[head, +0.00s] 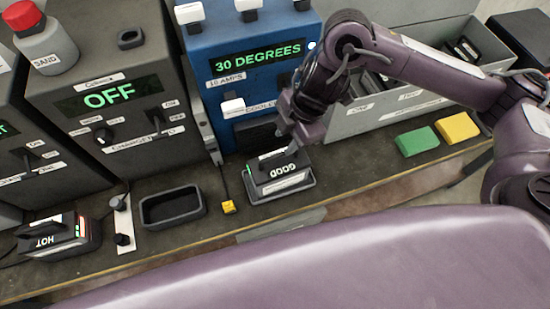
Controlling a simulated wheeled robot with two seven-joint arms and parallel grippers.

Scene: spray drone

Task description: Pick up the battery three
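A black battery marked GOOD (274,172) sits in a dark tray (297,187) on the bench in front of the blue cooler. I cannot read a number three on it. My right gripper (288,138) comes down from above at the battery's back edge, its fingertips touching or very close to it. Its finger gap is too small and dark to judge. A second black battery, marked HOT (50,237), stands at the far left with red and green lights. My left gripper is not in view.
An empty dark tray (173,206) and a yellow plug (228,207) lie left of the GOOD battery. The charger (108,97) reads OFF, the cooler (258,55) 30 DEGREES. A grey bin (390,113) holds dark items. Green (417,141) and yellow (458,128) blocks lie at right.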

